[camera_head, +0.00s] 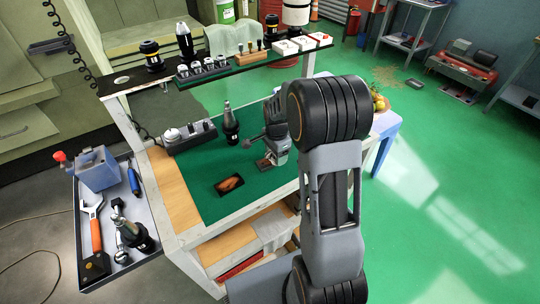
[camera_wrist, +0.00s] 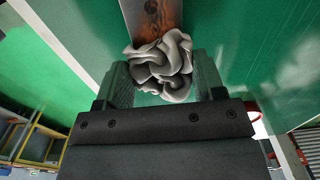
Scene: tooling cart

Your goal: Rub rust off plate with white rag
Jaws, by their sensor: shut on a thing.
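A crumpled grey-white rag (camera_wrist: 160,66) is pinched between the two fingers of my gripper (camera_wrist: 163,80) in the wrist view. A grey metal plate (camera_wrist: 133,14) with a brown rust patch lies just past the rag, and the rag covers its near end. I cannot tell whether the rag presses on it. In the head view my gripper (camera_head: 276,152) points down over the green mat, close by the plate (camera_head: 264,163). The rag is mostly hidden there by my gripper.
A dark rectangular piece with an orange patch (camera_head: 230,185) lies on the green mat (camera_head: 205,205). A dark tool holder with a silver tip (camera_head: 230,128) stands behind it, beside a grey block (camera_head: 188,136). A raised shelf (camera_head: 250,68) crosses the back. The mat's front left is clear.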

